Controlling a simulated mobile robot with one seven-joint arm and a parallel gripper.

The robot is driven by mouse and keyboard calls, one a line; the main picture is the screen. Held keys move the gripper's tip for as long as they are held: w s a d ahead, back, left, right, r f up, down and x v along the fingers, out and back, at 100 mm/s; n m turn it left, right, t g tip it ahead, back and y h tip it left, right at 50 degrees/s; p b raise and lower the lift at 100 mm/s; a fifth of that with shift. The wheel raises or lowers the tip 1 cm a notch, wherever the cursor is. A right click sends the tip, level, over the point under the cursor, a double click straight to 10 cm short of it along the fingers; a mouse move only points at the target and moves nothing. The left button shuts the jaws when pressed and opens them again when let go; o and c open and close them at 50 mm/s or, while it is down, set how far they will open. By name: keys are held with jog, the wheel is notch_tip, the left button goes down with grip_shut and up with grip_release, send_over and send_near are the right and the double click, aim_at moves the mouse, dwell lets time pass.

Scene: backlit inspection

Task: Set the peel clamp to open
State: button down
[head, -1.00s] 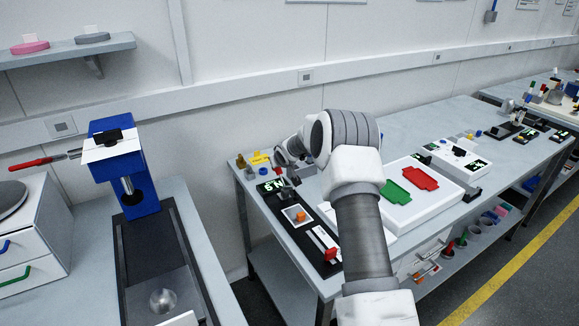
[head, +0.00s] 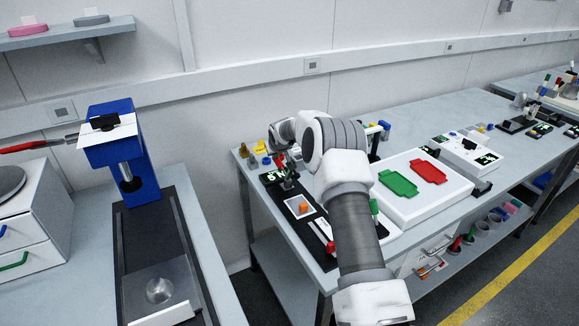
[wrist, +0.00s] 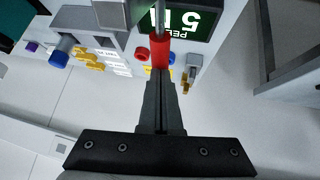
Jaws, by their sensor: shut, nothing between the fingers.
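The peel clamp stands at the left end of the long bench in the head view, where its red handle (head: 280,161) points up beside a small lit display (head: 271,177). In the wrist view the red handle (wrist: 159,50) sits on a grey rod (wrist: 160,14), in front of the green-lit display (wrist: 187,20) showing "5 N". My gripper (wrist: 160,80) is shut and empty, its fingertips at the near end of the red handle. I cannot tell if they touch it. The clamp's jaw is not clear in either view.
Yellow pieces (wrist: 88,58) and a blue knob (wrist: 60,52) stand near the display. On the bench, an orange block (head: 303,207) lies on a pale plate, and a white tray (head: 447,200) holds green and red plates. A blue press (head: 120,165) stands on the left bench.

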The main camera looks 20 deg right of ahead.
jog(key=shift+w+f+b, duration=0.25)
jog(key=shift+f+b, duration=0.05)
jog(key=shift+b, duration=0.05)
dwell(0.5)
jog(key=s+a+r, duration=0.2)
jog(key=s+r, duration=0.1)
jog(key=r, duration=1.1)
jog(key=s+a+f+v, duration=0.1)
jog(key=a+v, duration=0.1)
jog(key=v, duration=1.2)
jog(key=s+a+r+g, duration=0.1)
jog(key=s+r, duration=0.2)
jog(key=s, duration=0.5)
jog(key=s+a+r, duration=0.1)
jog(key=s+r, duration=0.1)
jog(key=s, duration=0.6)
jog(key=s+f+g, duration=0.1)
jog(key=s+f, duration=0.2)
jog(key=s, duration=1)
jog(key=s+a+f+m, duration=0.1)
jog(key=s+f, duration=0.1)
jog(key=s, duration=1.2)
jog(key=shift+s+f+g+y, duration=0.15)
jog(key=shift+f+g+y, duration=0.25)
jog(key=shift+d+m, duration=0.1)
jog(key=shift+m, duration=0.2)
